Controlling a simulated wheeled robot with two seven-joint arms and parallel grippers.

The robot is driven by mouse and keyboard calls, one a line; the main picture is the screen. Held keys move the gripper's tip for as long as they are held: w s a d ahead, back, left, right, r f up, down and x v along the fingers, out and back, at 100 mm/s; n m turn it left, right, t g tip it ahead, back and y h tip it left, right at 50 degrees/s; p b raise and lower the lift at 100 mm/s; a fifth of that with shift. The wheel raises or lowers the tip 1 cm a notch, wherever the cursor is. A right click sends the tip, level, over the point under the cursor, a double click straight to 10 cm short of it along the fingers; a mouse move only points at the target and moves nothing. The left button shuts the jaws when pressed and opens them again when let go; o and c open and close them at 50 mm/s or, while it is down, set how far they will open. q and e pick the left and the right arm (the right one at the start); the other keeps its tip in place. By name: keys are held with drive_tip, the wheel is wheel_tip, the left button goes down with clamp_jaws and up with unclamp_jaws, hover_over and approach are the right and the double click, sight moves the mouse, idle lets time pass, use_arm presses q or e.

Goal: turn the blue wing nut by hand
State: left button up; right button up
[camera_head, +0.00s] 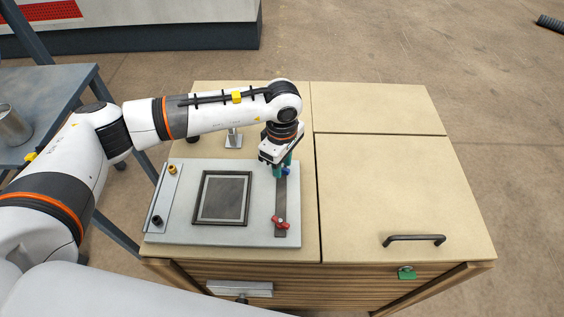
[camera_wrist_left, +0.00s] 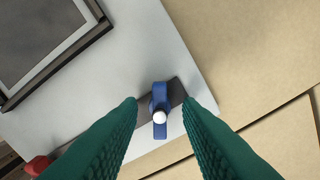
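The blue wing nut (camera_wrist_left: 160,101) sits on a dark bar (camera_wrist_left: 145,104) on a light grey plate (camera_wrist_left: 150,45), with a pale round stud end at its middle. In the head view the blue wing nut (camera_head: 286,171) shows just beside the fingertips. My left gripper (camera_head: 281,170) points down over it. In the left wrist view its two green fingers (camera_wrist_left: 160,105) are apart, one on each side of the nut, with a gap to it visible on both sides. A red wing nut (camera_head: 281,222) sits at the bar's near end. My right gripper is not in view.
The plate lies on a wooden cabinet top (camera_head: 385,185) and carries a dark square frame (camera_head: 223,197) and a side strip with yellow and black knobs. A small metal stand (camera_head: 234,138) is behind. The cabinet's right side is clear except for a black handle (camera_head: 414,239).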

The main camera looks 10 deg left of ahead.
use_arm(q)
drive_tip(key=shift+r+p, duration=1.45)
drive_tip(key=shift+r, duration=1.5)
drive_tip(key=shift+r, duration=0.1)
